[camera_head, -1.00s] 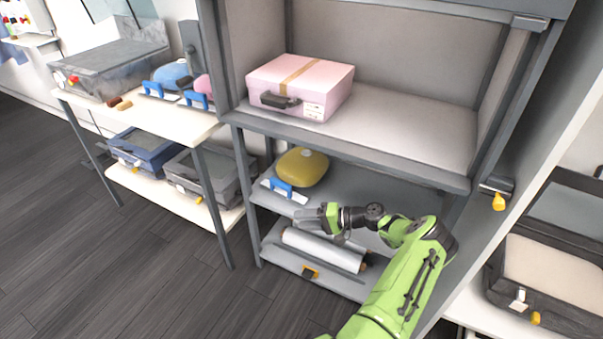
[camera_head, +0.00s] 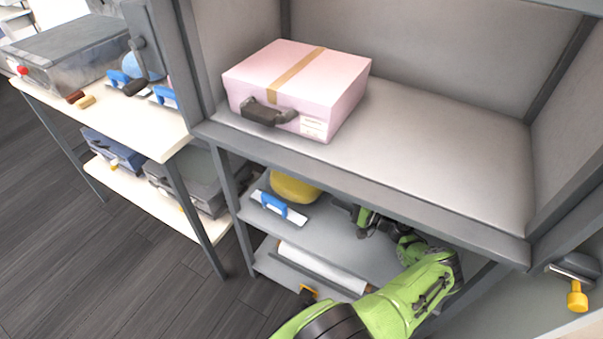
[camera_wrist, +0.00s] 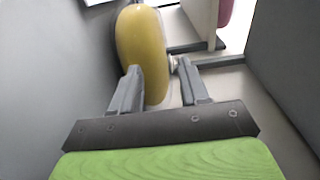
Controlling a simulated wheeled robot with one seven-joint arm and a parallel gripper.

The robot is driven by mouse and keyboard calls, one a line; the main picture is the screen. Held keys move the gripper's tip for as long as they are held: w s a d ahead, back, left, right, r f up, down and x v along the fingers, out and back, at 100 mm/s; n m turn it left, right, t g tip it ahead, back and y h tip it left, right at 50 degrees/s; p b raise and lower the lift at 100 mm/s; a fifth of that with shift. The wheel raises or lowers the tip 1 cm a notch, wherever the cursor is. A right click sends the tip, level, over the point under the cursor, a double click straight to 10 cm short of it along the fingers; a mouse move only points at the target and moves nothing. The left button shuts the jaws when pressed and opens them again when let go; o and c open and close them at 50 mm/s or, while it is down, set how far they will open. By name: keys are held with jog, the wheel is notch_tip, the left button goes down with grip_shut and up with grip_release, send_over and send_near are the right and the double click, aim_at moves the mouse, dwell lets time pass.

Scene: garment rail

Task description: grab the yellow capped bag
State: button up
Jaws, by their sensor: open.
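The yellow bag (camera_head: 293,187) lies on the middle shelf under the pink case, its top hidden by the shelf edge above. In the wrist view the rounded yellow bag (camera_wrist: 142,45) fills the space ahead. My gripper (camera_wrist: 158,67) is open. Its left finger overlaps the bag's lower part in the picture, and its right finger is to the right of the bag. A small pale piece, perhaps the cap, shows on the bag's right side near the right fingertip. I cannot tell whether the fingers touch the bag. In the head view the shelf edge partly hides my gripper.
A blue-handled trowel (camera_head: 275,207) lies in front of the bag. A pink case (camera_head: 298,88) stands on the shelf (camera_head: 430,150) above, which limits room overhead. A white roll (camera_head: 320,266) lies on the lowest shelf. A side table (camera_head: 120,130) stands at left.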

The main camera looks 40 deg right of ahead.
jog(key=w+a, duration=0.1)
jog(key=w, duration=0.4)
jog(key=w+a+b, duration=0.1)
jog(key=w, duration=0.4)
jog(key=w+a+b, duration=0.1)
jog(key=w, duration=0.4)
jog(key=shift+w+a+r, duration=0.1)
jog(key=shift+a+r, duration=0.05)
jog(key=shift+c, duration=0.4)
grip_shut()
jog(key=shift+r, duration=0.1)
